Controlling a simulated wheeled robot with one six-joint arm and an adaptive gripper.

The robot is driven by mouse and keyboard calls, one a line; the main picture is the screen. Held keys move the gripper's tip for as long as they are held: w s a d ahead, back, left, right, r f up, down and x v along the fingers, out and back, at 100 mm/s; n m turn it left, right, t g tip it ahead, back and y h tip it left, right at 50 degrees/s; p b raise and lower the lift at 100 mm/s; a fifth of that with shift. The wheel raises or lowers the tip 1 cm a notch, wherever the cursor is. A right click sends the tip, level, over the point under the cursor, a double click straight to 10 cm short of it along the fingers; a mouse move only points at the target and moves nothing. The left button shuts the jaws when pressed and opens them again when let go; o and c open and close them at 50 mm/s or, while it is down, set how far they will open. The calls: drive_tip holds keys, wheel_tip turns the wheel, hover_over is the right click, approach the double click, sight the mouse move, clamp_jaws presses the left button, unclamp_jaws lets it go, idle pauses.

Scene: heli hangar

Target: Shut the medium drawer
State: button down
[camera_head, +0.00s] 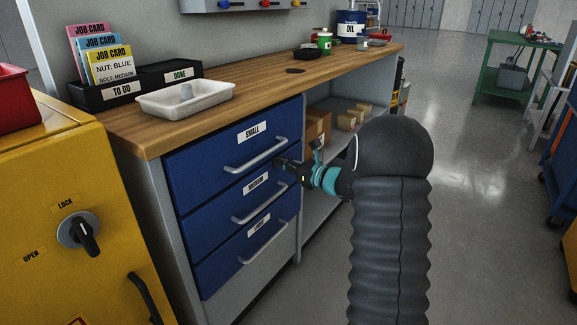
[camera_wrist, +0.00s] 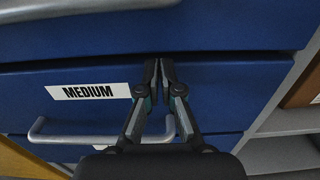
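The medium drawer (camera_head: 228,212) is the middle one of three blue drawers under the wooden bench, with a silver bar handle (camera_head: 260,204) and a white MEDIUM label (camera_wrist: 89,91). Its front looks about level with the drawers above and below; I cannot tell whether a small gap is left. My gripper (camera_head: 281,163) is at the right part of the drawer stack, near the medium drawer's upper edge. In the wrist view my gripper (camera_wrist: 160,68) has its fingertips together, holding nothing, right of the label and above the handle. Whether the tips touch the front is unclear.
The small drawer (camera_head: 205,157) is above and the large drawer (camera_head: 225,262) below, each with a bar handle. A yellow cabinet (camera_head: 60,180) stands close on the left. Open shelves with boxes (camera_head: 318,122) lie right of the drawers.

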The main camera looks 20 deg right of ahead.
drive_tip(key=shift+w+a+r, duration=0.1)
drive_tip(key=shift+a+r, duration=0.05)
drive_tip(key=v, duration=1.4)
drive_tip(key=shift+b, duration=0.3)
